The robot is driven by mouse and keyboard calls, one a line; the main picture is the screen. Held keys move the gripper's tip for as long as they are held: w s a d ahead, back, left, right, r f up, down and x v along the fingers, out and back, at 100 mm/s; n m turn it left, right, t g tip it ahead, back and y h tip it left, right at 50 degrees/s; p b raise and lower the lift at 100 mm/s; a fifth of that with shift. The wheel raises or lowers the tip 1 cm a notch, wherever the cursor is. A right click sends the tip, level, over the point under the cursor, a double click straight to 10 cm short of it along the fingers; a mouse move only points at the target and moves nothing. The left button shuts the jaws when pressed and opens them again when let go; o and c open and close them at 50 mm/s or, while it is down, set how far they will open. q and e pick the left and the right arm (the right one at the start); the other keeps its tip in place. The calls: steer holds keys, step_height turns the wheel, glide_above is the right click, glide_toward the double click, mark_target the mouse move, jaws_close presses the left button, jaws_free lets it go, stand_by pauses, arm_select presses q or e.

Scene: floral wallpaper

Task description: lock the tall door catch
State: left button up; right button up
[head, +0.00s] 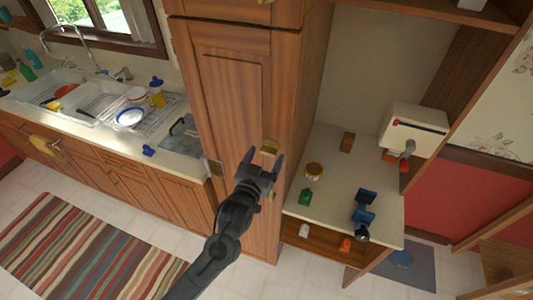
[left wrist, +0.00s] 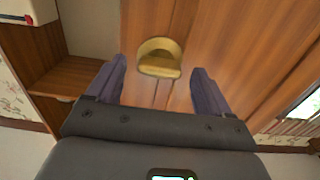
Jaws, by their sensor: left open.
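The tall wooden cabinet door (head: 225,90) stands closed in the middle of the head view. A brass catch (head: 268,147) sits on its front, partly hidden behind my gripper; in the left wrist view the catch (left wrist: 160,57) shows whole, rounded at the top, beside a vertical door seam. I cannot tell whether it is locked. My right gripper is not in view.
A white box-shaped appliance (head: 414,130) hangs above. A sink (head: 95,95) is at left; a striped rug (head: 90,250) covers the floor.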

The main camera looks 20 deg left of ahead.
arm_select(q)
steer(key=shift+w, duration=0.75)
steer(key=c, duration=1)
steer(key=shift+r+m+p, duration=0.2)
steer(key=shift+m+p, duration=1.5)
steer(key=shift+p, duration=0.1)
steer(key=shift+c, duration=0.2)
steer(key=m+p, duration=0.4)
steer(key=m, duration=0.1)
steer(key=m+p, duration=0.3)
steer(key=m, duration=0.3)
steer(key=shift+p, duration=0.35)
steer(key=m+p, duration=0.1)
steer(key=m, duration=0.1)
steer(key=shift+f+m+p, duration=0.1)
steer(key=shift+m+p, duration=0.2)
steer(key=shift+m, duration=0.1)
steer(key=shift+m+p, duration=0.3)
steer(key=shift+m, duration=0.3)
steer(key=shift+f+m, duration=0.1)
steer(key=shift+m, duration=0.2)
